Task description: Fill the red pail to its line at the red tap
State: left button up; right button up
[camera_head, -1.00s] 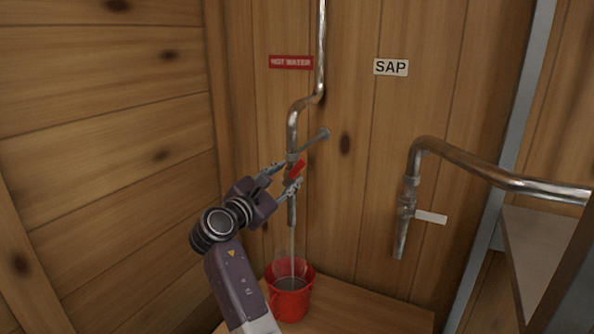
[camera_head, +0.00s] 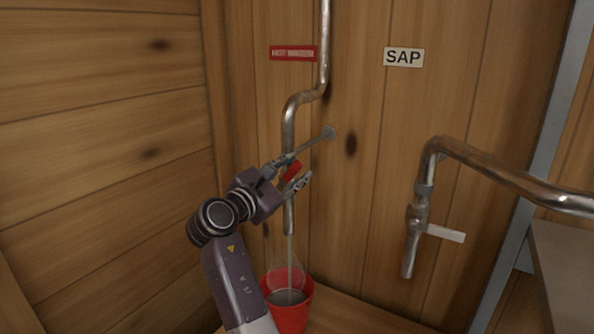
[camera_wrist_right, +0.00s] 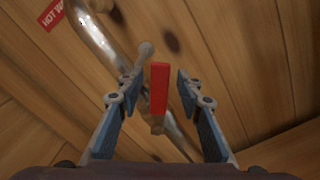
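The red tap's red lever (camera_head: 293,172) sticks out from the steel pipe under the hot-water sign. A thin stream runs from its spout (camera_head: 289,222) into the red pail (camera_head: 288,315), which stands upright on the wooden bench below. Greyish liquid shows inside the pail; I cannot make out the line. My right gripper (camera_head: 295,172) is at the lever with its fingers apart. In the right wrist view the red lever (camera_wrist_right: 159,90) stands between the open fingertips (camera_wrist_right: 158,85), with gaps on both sides. My left gripper is not in view.
A second tap with a white lever (camera_head: 445,233) hangs to the right under the SAP sign (camera_head: 403,57). A grey shelf (camera_head: 565,270) is at the right edge. Plank walls close the corner behind and left.

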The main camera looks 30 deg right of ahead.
grip_shut()
dwell(0.3)
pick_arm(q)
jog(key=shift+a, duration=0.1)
